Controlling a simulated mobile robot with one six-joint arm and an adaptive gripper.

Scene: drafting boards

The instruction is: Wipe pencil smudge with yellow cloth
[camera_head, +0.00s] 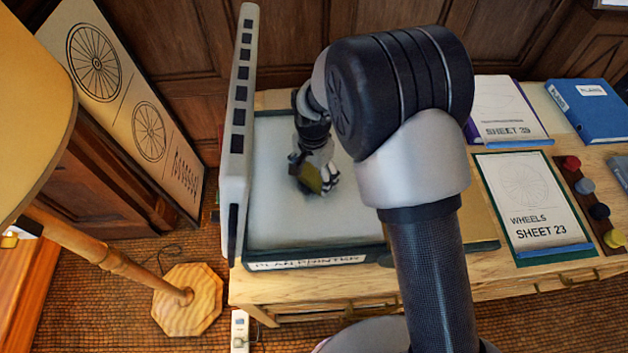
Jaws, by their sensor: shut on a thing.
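My gripper (320,183) is over the pale bed (285,215) of the plan printer, pointing down. It is shut on a small dull-yellow cloth (310,176), which shows beside the fingers. The cloth is low over the bed; I cannot tell whether it touches the surface. I cannot make out the pencil smudge; my arm hides the right part of the bed. The printer's lid (237,130) stands open, upright at the left edge of the bed. The printer's front (305,262) carries the label "PLAN PRINTER".
The wooden table (330,287) also holds a "SHEET 23" wheels drawing (535,200), a "SHEET 39" drawing (508,105), a blue "PLANS" binder (590,110) and a rack of coloured knobs (590,200). A floor lamp (110,255) stands at left near a leaning wheel drawing board (125,100).

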